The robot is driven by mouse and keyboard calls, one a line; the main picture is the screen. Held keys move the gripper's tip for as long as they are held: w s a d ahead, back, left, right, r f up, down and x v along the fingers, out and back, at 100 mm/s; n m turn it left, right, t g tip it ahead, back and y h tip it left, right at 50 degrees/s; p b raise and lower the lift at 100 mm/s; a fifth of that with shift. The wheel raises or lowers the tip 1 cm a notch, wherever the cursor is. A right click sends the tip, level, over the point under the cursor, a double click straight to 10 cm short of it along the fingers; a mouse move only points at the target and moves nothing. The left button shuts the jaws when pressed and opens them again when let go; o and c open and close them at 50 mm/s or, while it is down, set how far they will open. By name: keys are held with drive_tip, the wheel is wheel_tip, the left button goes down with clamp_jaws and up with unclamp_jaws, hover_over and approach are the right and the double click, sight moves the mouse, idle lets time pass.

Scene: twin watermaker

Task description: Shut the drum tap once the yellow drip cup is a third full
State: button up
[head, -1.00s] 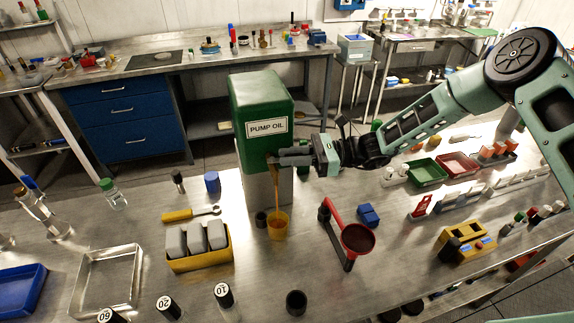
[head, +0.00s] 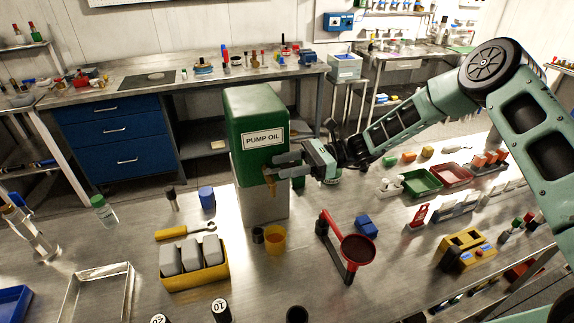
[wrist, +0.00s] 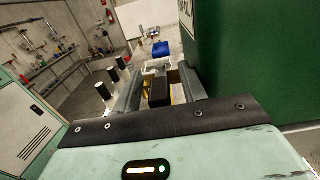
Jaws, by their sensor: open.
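The green drum (head: 255,112) labelled PUMP OIL stands on a grey block (head: 262,200). A brass-brown tap (head: 269,184) hangs low on its front. The yellow drip cup (head: 274,240) stands upright on the bench below the tap, with orange showing inside; I cannot tell the level exactly. No stream is visible between tap and cup. My gripper (head: 277,166) is open at the drum's front, its fingers beside the tap and partly hiding it. In the wrist view, a dark block (wrist: 158,92) shows between the open fingers (wrist: 160,88); whether they touch it is unclear.
A red funnel on a stand (head: 357,248) is to the right. A yellow tray of grey blocks (head: 195,274) and a yellow-handled wrench (head: 185,231) lie left. Bare bench shows in front of the drip cup.

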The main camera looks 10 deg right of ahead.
drive_tip(key=w+d+b, duration=0.3)
drive_tip(key=d+b, duration=0.3)
drive_tip(key=d, duration=1.1)
drive_tip(key=shift+w+b, duration=0.15)
drive_tip(key=shift+b, duration=0.15)
drive_tip(key=s+a+r+n+g+h, duration=0.25)
drive_tip(key=s+a+n+h, duration=0.7)
drive_tip(key=s+a, duration=0.6)
drive_tip(key=s+d+n+t+h, duration=0.2)
drive_tip(key=s+n+t+h, duration=0.1)
drive_tip(key=s+n, duration=0.4)
drive_tip(key=s+d+n+t+h+b, duration=0.1)
drive_tip(key=s+n, duration=0.6)
drive_tip(key=s, duration=0.7)
drive_tip(key=d+f+t+h, duration=0.1)
drive_tip(key=t+h, duration=0.1)
drive_tip(key=h, duration=0.1)
drive_tip(key=shift+d, duration=0.4)
